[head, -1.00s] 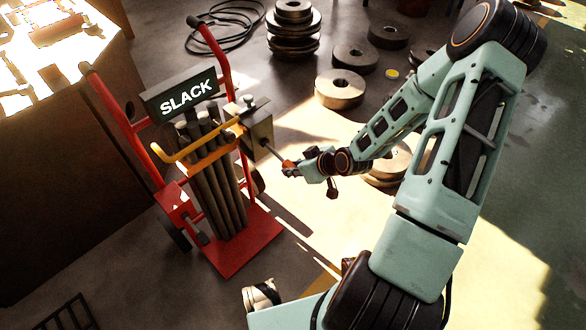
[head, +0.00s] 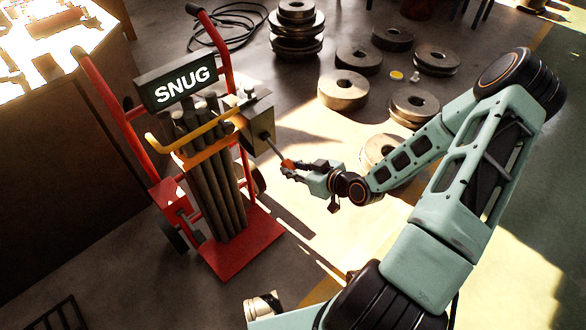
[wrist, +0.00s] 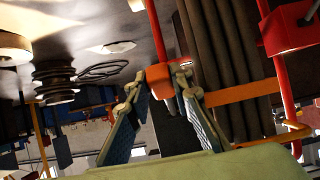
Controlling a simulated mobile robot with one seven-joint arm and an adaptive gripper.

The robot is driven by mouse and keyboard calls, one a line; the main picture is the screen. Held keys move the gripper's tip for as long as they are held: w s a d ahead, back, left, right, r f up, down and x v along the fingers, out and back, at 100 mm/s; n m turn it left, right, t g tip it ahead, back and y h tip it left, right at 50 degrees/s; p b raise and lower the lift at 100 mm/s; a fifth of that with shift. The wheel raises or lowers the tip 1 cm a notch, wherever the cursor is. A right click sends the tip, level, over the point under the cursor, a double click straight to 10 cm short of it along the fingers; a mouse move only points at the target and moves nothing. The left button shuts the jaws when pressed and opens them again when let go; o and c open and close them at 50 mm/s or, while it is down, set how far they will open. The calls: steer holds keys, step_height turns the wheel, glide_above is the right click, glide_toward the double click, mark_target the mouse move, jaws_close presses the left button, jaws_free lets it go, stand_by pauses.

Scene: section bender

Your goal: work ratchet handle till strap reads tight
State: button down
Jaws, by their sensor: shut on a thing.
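The sign (head: 180,88) on the red hand truck (head: 238,250) reads SNUG in the head view. An orange strap (head: 205,157) runs around several upright dark bars (head: 222,205) on the truck. The ratchet box (head: 252,118) sits at the strap's right, with a thin handle (head: 274,147) sticking out down and to the right. The handle ends in an orange grip (head: 288,163). My gripper (head: 290,170) is shut on that grip. In the wrist view the orange grip (wrist: 160,76) shows between the fingertips (wrist: 168,80) of my gripper.
Stacked and loose steel rolls (head: 343,90) lie on the floor behind and right of the truck. A coiled black cable (head: 226,30) lies at the back. A bench (head: 50,130) stands at the left. Floor between truck and my arm is clear.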

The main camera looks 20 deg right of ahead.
steer(key=shift+f, duration=0.1)
steer(key=c, duration=1.7)
jaws_free()
steer(key=shift+w, duration=0.1)
steer(key=v, duration=1.2)
